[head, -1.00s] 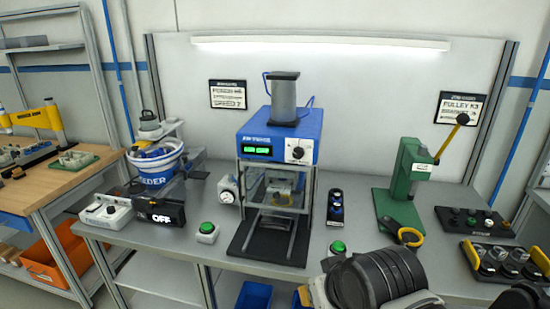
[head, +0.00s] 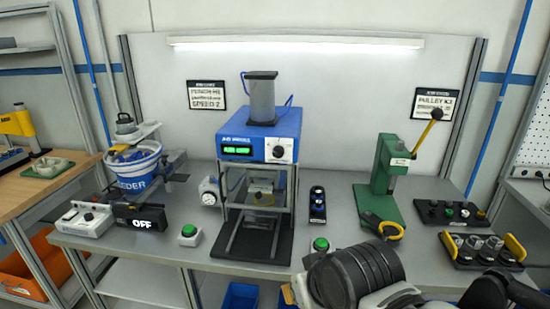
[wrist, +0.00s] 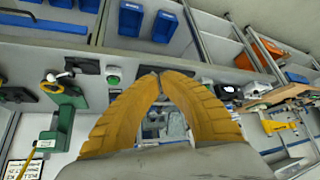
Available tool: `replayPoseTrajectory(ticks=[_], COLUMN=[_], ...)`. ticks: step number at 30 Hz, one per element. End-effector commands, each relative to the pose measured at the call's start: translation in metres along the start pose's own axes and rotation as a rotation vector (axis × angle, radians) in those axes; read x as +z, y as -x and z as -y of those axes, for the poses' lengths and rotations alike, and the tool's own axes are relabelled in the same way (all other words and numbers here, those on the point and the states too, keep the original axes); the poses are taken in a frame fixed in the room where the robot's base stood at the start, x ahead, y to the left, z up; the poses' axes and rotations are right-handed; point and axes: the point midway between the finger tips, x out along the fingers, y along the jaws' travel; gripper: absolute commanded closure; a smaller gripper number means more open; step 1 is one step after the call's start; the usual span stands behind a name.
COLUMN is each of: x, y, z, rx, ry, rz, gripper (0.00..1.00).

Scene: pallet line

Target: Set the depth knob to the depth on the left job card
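The left job card (head: 206,95) hangs on the back panel, left of the blue press; its small print is too blurred to read surely. The press head (head: 262,138) has a green-lit display (head: 238,151) and a white-faced dial with a dark knob (head: 278,152), whose setting I cannot read. I cannot tell if this is the depth knob. A round white dial (head: 209,197) stands left of the press frame. My gripper (wrist: 159,74) shows in the wrist view with its yellow fingertips together and nothing visible between them. It is apart from the knob.
Green buttons (head: 189,234) and (head: 320,244) stand on the bench in front. A black switch box (head: 318,205) is right of the press. A green lever press (head: 385,185), the right job card (head: 436,104) and a blue-and-white bucket feeder (head: 136,168) are further out.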

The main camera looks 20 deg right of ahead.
Motion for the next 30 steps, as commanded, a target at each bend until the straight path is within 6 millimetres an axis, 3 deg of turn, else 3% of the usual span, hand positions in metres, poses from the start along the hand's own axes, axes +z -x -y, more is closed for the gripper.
replayPoseTrajectory(ticks=[12,17,20,25,30], x=[0.000,-0.010,-0.035,-0.111,-0.190], y=[0.000,-0.002,-0.009,-0.030,-0.055], z=[0.000,-0.007,-0.024,-0.065,-0.088], rx=[0.000,0.032,0.116,0.363,0.640], ry=[0.000,0.063,0.230,0.714,1.230], rz=[0.000,-0.006,-0.017,-0.014,0.049], gripper=[1.00,0.48,0.46,0.46,0.46])
